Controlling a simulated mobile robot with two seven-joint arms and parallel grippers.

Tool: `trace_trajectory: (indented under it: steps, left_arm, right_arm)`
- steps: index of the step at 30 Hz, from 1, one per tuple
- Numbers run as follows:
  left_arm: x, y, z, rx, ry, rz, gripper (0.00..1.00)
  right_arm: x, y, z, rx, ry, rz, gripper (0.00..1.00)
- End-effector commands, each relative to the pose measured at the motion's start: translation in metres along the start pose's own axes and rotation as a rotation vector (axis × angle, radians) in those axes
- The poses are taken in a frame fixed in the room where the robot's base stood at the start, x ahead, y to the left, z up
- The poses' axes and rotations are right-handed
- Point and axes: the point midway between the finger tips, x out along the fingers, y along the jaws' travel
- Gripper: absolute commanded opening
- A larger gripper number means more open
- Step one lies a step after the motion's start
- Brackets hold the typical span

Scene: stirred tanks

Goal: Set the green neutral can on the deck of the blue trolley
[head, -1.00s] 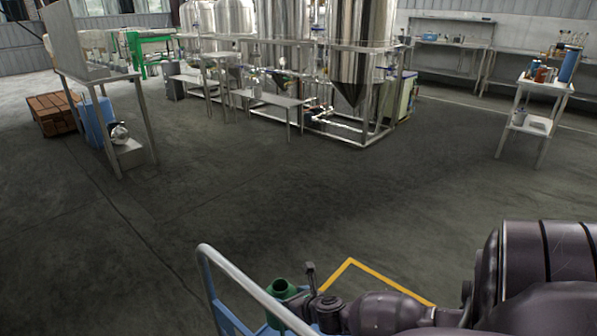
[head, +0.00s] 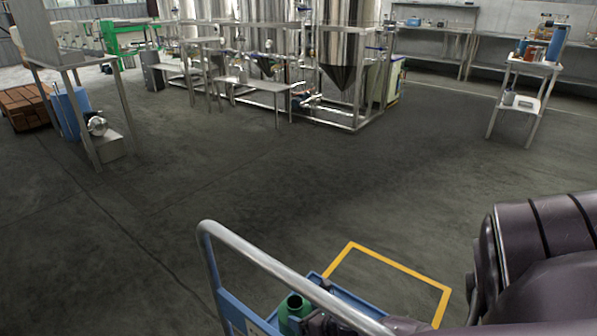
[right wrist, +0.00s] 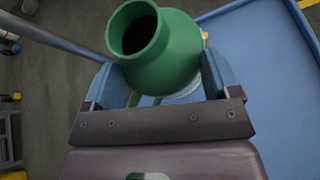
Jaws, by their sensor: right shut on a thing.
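The green neutral can (head: 293,308) is upright, with its open mouth facing up, just behind the trolley's grey handle rail. In the right wrist view the can (right wrist: 160,50) sits between the two blue finger pads of my right gripper (right wrist: 160,78), which is shut on it. The blue trolley (head: 350,297) is at the bottom of the head view, and its deck (right wrist: 262,95) spreads below and to the right of the can. The can's base is hidden, so I cannot tell whether it touches the deck. My left gripper is out of view.
The trolley's handle rail (head: 262,262) rises close beside the can. A yellow floor outline (head: 395,264) lies beyond the trolley. Open dark floor stretches to the steel tanks (head: 345,60), a table at the left and a white cart (head: 520,95) at the right.

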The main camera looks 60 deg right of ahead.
Motion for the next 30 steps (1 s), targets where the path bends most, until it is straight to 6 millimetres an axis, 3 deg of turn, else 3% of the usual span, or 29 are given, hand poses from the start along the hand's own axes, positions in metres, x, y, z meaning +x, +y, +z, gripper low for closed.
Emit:
trace_trajectory:
  steps: [1,4,14,22,30]
  left_arm:
    - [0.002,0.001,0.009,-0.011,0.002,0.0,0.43]
    - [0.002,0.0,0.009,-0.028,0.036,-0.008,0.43]
    - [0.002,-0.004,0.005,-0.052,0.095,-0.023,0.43]
    - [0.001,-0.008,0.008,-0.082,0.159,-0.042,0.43]
    - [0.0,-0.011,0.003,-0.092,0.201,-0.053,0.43]
  right_arm:
    - [0.004,-0.004,-0.016,0.001,0.011,-0.003,0.0]
    - [0.011,-0.006,-0.027,0.001,0.008,-0.002,0.0]
    - [0.022,-0.008,-0.037,0.001,-0.002,0.002,0.0]
    - [0.035,-0.015,-0.067,0.001,0.005,-0.001,0.0]
    - [0.042,-0.016,-0.07,0.001,-0.003,0.002,0.0]
